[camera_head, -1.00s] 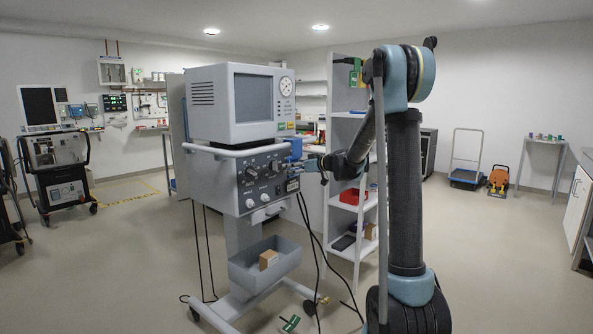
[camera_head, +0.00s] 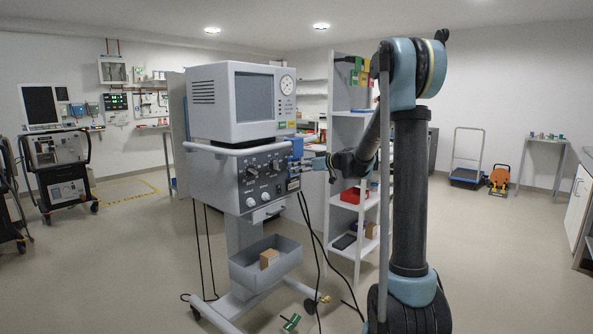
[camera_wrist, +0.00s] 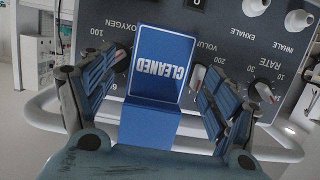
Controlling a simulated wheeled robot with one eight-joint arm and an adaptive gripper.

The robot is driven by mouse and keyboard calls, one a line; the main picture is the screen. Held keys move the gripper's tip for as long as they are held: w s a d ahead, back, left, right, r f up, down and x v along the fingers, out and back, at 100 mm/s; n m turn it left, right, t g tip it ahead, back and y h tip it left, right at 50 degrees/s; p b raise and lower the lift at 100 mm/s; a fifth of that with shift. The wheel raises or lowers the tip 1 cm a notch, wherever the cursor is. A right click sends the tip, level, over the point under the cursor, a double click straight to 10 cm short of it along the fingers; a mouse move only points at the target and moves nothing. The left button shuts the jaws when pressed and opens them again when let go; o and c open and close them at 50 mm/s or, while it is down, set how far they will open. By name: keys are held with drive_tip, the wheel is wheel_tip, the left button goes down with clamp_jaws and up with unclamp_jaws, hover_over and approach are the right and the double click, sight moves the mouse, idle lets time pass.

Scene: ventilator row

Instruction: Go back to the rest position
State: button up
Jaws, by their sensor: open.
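My gripper (camera_wrist: 155,110) is open in the wrist view, with one finger at each side of a blue tag. The tag (camera_wrist: 160,62) reads CLEANED, upside down in this view, and has a folded lower part. It stands in front of the ventilator's control panel (camera_wrist: 222,20). Whether the fingers touch the tag I cannot tell. In the head view my gripper (camera_head: 308,164) is small, at the right side of the grey ventilator (camera_head: 222,157), and the blue tag (camera_head: 297,147) shows just beyond it.
The ventilator's lower bin (camera_head: 250,275) holds a small brown box (camera_head: 268,259). Black cables hang at its right. A white shelf unit (camera_head: 347,125) with a red bin (camera_head: 353,195) stands behind my arm. A green tag (camera_head: 291,322) lies on the floor. Open floor lies to the right.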

drive_tip(key=v, duration=0.8)
drive_tip(key=s+d+f+m+g+h, duration=0.1)
drive_tip(key=s+d+f+m+h, duration=0.15)
drive_tip(key=s, duration=0.65)
drive_tip(key=s+d+f+m+g+h, duration=0.15)
drive_tip(key=s+f, duration=0.25)
drive_tip(key=s, duration=0.4)
drive_tip(key=s+d+f+m+g+h, duration=0.1)
drive_tip(key=s+d+f+g+h, duration=0.15)
drive_tip(key=s, duration=0.65)
drive_tip(key=s+d+f+m+h, duration=0.2)
drive_tip(key=s+d+f, duration=0.2)
drive_tip(key=s, duration=0.2)
drive_tip(key=s+d+f+m+g+h, duration=0.1)
drive_tip(key=s+d+f+m, duration=0.1)
drive_tip(key=s+d+f, duration=0.2)
drive_tip(key=s+d+f+m+h, duration=0.1)
drive_tip(key=s+d+f, duration=0.3)
drive_tip(key=s, duration=0.6)
drive_tip(key=shift+d+f+m+h, duration=0.25)
drive_tip(key=shift+f+m+h, duration=0.15)
drive_tip(key=shift+h, duration=0.45)
drive_tip(key=shift+w+f, duration=0.2)
drive_tip(key=shift+w, duration=0.2)
